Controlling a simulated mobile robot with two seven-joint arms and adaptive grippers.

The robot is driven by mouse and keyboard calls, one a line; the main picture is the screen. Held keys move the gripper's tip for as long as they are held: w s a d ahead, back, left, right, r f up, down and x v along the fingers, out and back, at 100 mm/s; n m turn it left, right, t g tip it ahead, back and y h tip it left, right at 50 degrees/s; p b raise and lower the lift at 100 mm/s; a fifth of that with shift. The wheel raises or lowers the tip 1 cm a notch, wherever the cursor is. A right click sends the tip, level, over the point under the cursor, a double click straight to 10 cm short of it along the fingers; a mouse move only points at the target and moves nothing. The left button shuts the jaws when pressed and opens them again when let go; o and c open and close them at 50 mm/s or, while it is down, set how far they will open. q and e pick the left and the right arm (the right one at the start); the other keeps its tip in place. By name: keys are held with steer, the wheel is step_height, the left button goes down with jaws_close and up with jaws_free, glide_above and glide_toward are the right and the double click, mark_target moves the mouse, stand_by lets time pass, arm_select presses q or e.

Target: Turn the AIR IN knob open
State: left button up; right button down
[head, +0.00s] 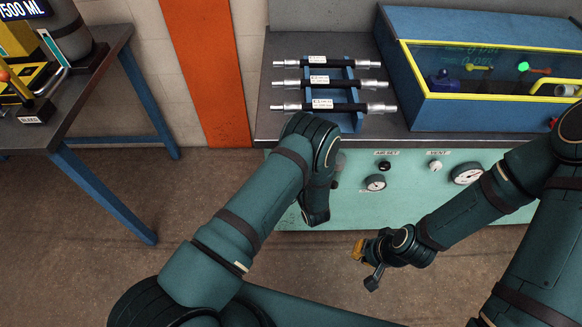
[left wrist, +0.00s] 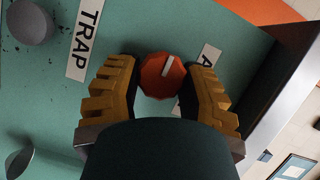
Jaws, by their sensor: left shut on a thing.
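In the left wrist view an orange-red faceted knob (left wrist: 156,84) with a white pointer stripe sits on the teal panel (left wrist: 115,25). The stripe slants toward the picture's upper right. The label beside it (left wrist: 207,56) is mostly hidden by a finger; only an "A" shows. My left gripper (left wrist: 160,78) has its yellow ridged fingers on either side of the knob and is shut on it. In the head view my left arm hides this gripper and the knob. My right gripper (head: 365,262) hangs in front of the panel, apart from it; its finger gap is unclear.
In the left wrist view a TRAP label (left wrist: 84,38) and grey round parts (left wrist: 29,22) are close by.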

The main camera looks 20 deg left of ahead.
arm_select(q)
steer(key=shift+a, duration=0.15)
steer(key=o, duration=1.2)
steer(key=shift+s, duration=0.1)
steer(key=shift+s+d, duration=0.35)
steer(key=shift+d, duration=0.1)
steer(key=v, duration=1.1)
steer(key=shift+a, duration=0.1)
steer(key=shift+w, duration=0.1)
